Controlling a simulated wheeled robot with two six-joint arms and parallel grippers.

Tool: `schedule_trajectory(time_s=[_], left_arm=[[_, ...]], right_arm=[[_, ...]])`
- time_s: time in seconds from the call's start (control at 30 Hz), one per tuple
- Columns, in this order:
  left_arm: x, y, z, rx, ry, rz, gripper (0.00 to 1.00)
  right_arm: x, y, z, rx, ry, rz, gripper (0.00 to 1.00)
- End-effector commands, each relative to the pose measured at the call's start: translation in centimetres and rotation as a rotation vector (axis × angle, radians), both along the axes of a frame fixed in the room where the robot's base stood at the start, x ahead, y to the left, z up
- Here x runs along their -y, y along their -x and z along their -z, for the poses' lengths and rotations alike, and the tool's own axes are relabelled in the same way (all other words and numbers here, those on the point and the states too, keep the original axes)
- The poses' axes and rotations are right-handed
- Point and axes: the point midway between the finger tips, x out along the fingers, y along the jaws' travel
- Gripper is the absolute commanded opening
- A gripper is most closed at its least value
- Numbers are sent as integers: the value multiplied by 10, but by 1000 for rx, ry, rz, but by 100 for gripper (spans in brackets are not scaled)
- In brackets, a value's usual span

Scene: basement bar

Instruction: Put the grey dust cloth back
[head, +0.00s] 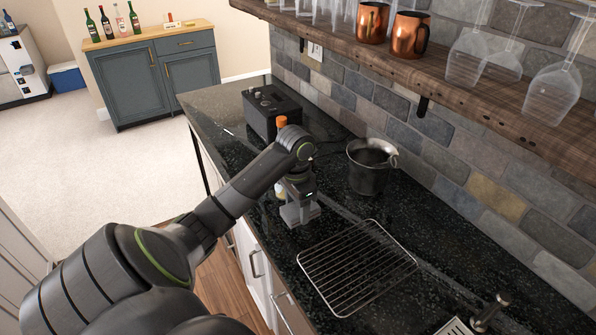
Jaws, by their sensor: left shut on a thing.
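My left gripper (300,212) points down, low over the dark speckled countertop (350,215), between the wire rack and the black box. It is shut on a small grey thing at its fingertips, which seems to be the grey dust cloth. The fingers and wrist hide most of it, so I cannot make out its shape or whether it touches the counter. No other grey cloth shows. My right gripper is not in view.
A wire rack (357,266) lies just right of the gripper. A dark metal bucket (370,172) stands behind it, near the brick wall. A black box (268,108) and an orange-capped item (282,121) stand beyond my arm. Glasses and copper mugs (409,36) fill the shelf above.

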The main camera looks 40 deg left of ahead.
Motion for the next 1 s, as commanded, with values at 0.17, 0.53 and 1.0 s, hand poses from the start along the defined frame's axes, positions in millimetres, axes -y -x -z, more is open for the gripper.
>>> schedule_trajectory(time_s=[0.17, 0.53, 1.0], left_arm=[[-5, 5, 22, -14, -10, 5, 37], [-4, 4, 69, -11, -10, 4, 37], [-5, 3, 98, -7, -12, 6, 60]], right_arm=[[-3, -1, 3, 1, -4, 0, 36], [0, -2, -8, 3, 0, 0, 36], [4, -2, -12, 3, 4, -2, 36]])
